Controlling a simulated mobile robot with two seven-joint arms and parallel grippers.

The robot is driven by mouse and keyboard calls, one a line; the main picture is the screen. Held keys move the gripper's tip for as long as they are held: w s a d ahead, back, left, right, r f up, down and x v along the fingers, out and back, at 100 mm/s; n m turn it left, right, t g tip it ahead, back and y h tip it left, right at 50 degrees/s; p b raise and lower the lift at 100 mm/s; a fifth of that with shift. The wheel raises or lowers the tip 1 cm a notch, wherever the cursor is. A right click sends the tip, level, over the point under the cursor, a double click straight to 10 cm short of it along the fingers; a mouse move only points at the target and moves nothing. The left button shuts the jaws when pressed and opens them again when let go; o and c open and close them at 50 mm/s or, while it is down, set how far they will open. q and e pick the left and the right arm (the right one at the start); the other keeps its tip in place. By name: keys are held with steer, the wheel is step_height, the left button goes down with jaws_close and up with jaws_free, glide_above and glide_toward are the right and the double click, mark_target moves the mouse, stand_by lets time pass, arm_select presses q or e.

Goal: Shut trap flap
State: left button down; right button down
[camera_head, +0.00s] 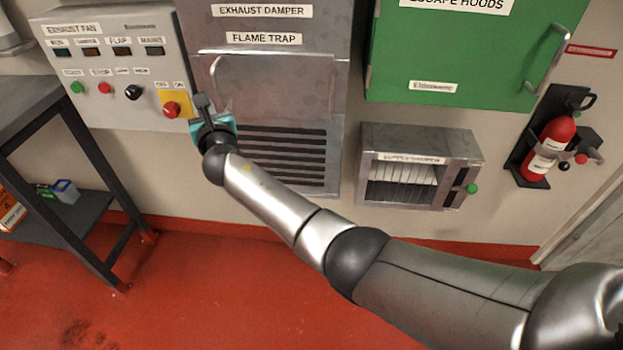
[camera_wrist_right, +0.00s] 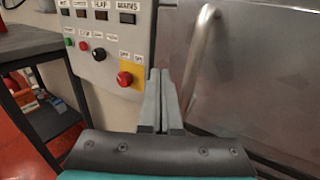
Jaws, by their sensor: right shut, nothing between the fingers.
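The flame trap is a grey metal cabinet front with a "FLAME TRAP" label (camera_head: 264,38). Its flap (camera_head: 285,88) is a plain grey panel above a slatted vent. It also shows in the right wrist view (camera_wrist_right: 268,70). A bar handle (camera_wrist_right: 201,55) runs up its left side. The flap looks close to the cabinet front; I cannot tell whether it is fully shut. My right gripper (camera_head: 201,101) is shut and empty at the flap's left edge. In the right wrist view its fingertips (camera_wrist_right: 160,75) are left of the handle, apparently not gripping it.
The exhaust fan control panel (camera_head: 110,55) is just left of the gripper, with a red knob on a yellow plate (camera_head: 172,104) very near. A dark bench (camera_head: 30,95) stands left. A green cabinet (camera_head: 460,60), a damper box (camera_head: 465,150) and an extinguisher (camera_head: 552,150) are right.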

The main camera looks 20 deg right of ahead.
steer(key=shift+w+d, duration=0.2)
steer(key=shift+w, duration=0.3)
steer(key=shift+w+d, duration=0.15)
steer(key=shift+w, duration=0.3)
arm_select(q)
steer(key=shift+w+a+f, duration=0.25)
steer(key=shift+w+a, duration=0.05)
steer(key=shift+w, duration=0.25)
arm_select(e)
steer(key=shift+w+d+r, duration=0.1)
steer(key=shift+r, duration=0.15)
